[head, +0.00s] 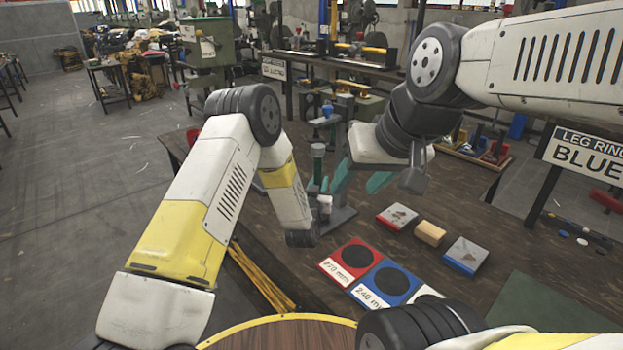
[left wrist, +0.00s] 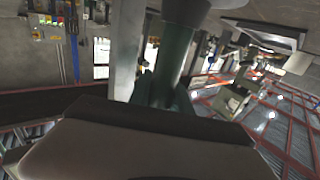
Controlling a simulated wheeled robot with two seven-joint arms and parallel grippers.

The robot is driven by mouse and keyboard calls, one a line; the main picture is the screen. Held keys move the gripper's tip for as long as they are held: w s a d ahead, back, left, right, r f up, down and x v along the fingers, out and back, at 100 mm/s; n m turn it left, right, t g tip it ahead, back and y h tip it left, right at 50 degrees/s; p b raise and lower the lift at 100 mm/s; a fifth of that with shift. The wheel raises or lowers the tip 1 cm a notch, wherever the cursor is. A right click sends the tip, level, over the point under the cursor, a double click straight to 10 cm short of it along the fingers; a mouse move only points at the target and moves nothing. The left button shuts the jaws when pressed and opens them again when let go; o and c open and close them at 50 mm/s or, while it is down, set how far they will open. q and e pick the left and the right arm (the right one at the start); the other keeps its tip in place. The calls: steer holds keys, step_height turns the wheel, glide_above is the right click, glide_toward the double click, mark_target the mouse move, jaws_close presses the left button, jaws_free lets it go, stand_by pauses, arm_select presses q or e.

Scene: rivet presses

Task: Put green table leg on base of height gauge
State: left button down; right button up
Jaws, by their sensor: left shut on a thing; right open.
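The green table leg (head: 318,163) stands upright near the middle of the head view, with a dark top end. It also shows in the left wrist view (left wrist: 175,60) as a dark green cylinder. My left gripper (head: 318,186) is shut on the leg; its arm hides the leg's lower end. The grey height gauge (head: 343,120) stands right behind the leg, with a blue part near its top. Its base (head: 340,219) shows below my left gripper. I cannot tell whether the leg touches the base.
On the brown table (head: 460,215) lie a red pad (head: 328,268) and a blue pad (head: 413,283) with black circles, a wooden block (head: 430,233) and two small plates. A "LEG RING BLUE" sign (head: 585,155) stands at the right. Presses and tools stand behind.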

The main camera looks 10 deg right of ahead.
arm_select(q)
steer(key=shift+f, duration=0.4)
steer(key=shift+f, duration=0.15)
steer(key=c, duration=1.2)
jaws_free()
